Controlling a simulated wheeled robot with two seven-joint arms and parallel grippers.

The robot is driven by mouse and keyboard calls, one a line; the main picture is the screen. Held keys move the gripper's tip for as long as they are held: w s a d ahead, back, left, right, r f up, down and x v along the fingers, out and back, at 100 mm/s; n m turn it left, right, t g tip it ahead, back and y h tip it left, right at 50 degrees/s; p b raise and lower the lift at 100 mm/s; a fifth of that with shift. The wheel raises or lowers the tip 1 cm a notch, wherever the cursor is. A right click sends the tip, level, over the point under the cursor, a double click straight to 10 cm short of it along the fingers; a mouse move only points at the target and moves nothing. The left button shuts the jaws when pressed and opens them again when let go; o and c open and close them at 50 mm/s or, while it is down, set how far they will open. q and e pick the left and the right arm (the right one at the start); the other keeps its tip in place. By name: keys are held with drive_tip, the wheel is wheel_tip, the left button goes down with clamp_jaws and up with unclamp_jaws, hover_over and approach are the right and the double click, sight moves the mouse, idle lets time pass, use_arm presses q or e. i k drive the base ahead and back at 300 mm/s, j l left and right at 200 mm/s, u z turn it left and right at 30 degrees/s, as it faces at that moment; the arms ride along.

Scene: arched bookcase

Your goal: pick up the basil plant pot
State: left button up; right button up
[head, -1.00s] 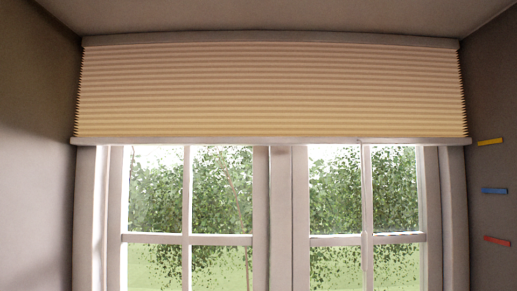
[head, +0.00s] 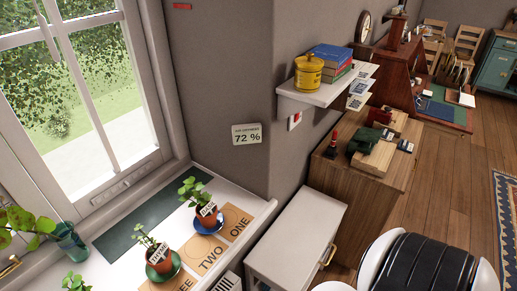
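Two small green plants in terracotta pots stand on the white windowsill in the head view. One pot (head: 207,221) sits on a blue saucer (head: 200,230) near the card marked ONE. The other pot (head: 159,264) sits on a green saucer (head: 177,265) nearer the camera. Each has a white name tag, too small and tilted to read surely, so I cannot tell which is the basil. More green leaves (head: 76,284) show at the bottom edge, cut off. Neither of my grippers is in view.
Cards marked ONE (head: 239,217), TWO (head: 200,255) and THREE lie along the sill (head: 262,212). A teal glass (head: 68,240) with a leafy cutting stands by the window. A white cabinet (head: 296,228) and a wooden desk stand right of the sill. A wall shelf holds a yellow tin (head: 309,73).

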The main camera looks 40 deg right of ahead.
sight(206, 210)
drive_tip(key=z, duration=1)
